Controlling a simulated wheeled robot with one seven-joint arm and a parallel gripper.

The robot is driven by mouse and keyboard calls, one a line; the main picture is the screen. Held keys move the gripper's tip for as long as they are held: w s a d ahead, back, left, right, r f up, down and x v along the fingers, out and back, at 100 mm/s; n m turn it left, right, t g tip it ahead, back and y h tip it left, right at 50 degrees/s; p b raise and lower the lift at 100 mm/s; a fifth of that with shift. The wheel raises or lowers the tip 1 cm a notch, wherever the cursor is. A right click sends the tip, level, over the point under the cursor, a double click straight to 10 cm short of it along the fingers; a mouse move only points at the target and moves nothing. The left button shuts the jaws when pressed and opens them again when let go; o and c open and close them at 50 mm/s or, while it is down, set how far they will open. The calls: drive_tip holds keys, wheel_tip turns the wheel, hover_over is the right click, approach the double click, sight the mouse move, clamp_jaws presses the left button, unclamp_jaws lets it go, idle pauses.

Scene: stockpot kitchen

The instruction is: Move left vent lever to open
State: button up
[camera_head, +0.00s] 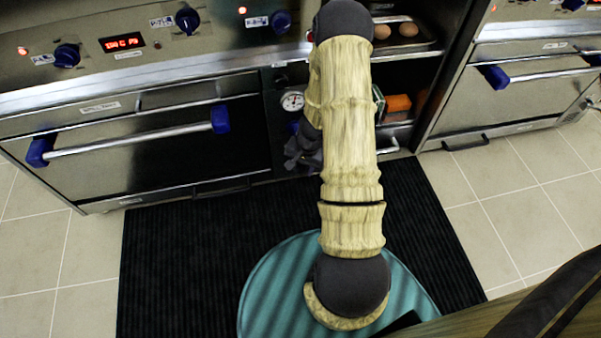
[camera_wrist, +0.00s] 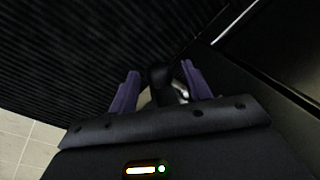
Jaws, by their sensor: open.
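My gripper (camera_head: 301,160) is low in front of the dark bay between two ovens, partly hidden behind my arm. In the wrist view its two purple fingers (camera_wrist: 159,70) stand apart. A dark rounded knob-like part (camera_wrist: 160,76) shows between them, with a small pale metallic piece beside it. I cannot tell whether this is the left vent lever or whether the fingers touch it. No lever can be made out clearly in the head view, where my arm covers much of the bay.
A round gauge (camera_head: 292,101) is just above my gripper. The left oven (camera_head: 150,150) and right oven (camera_head: 530,95) have blue-ended handles. Eggs (camera_head: 408,29) and an orange item (camera_head: 398,103) sit in the bay. A black ribbed mat (camera_head: 165,260) covers the floor.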

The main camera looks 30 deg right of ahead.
drive_tip(key=shift+w+f, duration=0.1)
drive_tip(key=shift+f, duration=0.7)
drive_tip(key=shift+a, duration=0.1)
clamp_jaws()
